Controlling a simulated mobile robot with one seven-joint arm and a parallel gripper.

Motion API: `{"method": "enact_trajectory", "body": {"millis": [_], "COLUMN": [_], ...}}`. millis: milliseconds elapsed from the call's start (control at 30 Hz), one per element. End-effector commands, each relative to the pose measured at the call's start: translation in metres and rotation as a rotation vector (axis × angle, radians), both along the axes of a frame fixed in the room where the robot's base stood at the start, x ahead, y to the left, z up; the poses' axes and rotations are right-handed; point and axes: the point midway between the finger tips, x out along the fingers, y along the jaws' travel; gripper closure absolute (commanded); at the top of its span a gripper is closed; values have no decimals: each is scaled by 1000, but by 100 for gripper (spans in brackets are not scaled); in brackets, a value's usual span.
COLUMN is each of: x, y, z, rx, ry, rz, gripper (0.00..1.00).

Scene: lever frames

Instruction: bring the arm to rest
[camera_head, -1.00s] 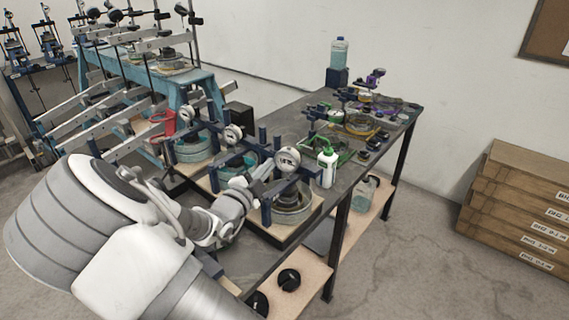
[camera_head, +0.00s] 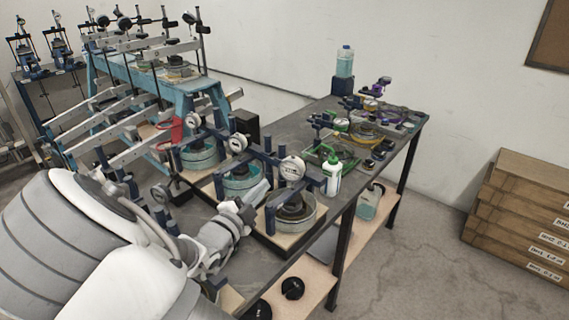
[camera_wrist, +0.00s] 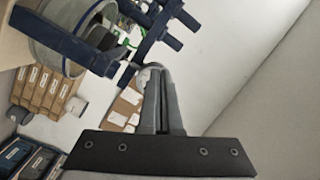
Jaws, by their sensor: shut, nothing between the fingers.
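My gripper (camera_head: 262,187) is at the end of my pale arm, which reaches in from the lower left of the head view. It is low over the dark bench, just left of the nearest dial-gauge frame (camera_head: 291,169). I cannot tell whether it touches that frame. In the wrist view, the two grey fingers of my gripper (camera_wrist: 155,74) are together with nothing between them. A round metal ring and blue frame bars (camera_wrist: 75,48) show at the upper left there, close to the fingers.
The dark bench (camera_head: 325,215) carries several dial-gauge rigs and a white bottle with a green cap (camera_head: 332,180). A teal stand (camera_head: 140,72) with metal levers is behind at the left. Wooden drawers (camera_head: 520,215) stand at the right. The floor between bench and drawers is clear.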

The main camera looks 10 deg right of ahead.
Motion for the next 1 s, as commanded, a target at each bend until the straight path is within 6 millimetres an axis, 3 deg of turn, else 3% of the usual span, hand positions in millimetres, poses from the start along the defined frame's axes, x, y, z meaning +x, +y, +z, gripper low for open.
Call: {"method": "enact_trajectory", "body": {"millis": [33, 233, 433, 633, 867, 1000], "x": [1, 1, 13, 15, -5, -30], "y": [7, 7, 0, 11, 29, 35], "z": [0, 25, 4, 3, 32, 60], "rx": [5, 5, 131, 257, 303, 263], "ry": [2, 1, 200, 420, 604, 686], "rz": [14, 13, 100, 292, 580, 761], "gripper": [100, 100, 100, 100, 100, 100]}}
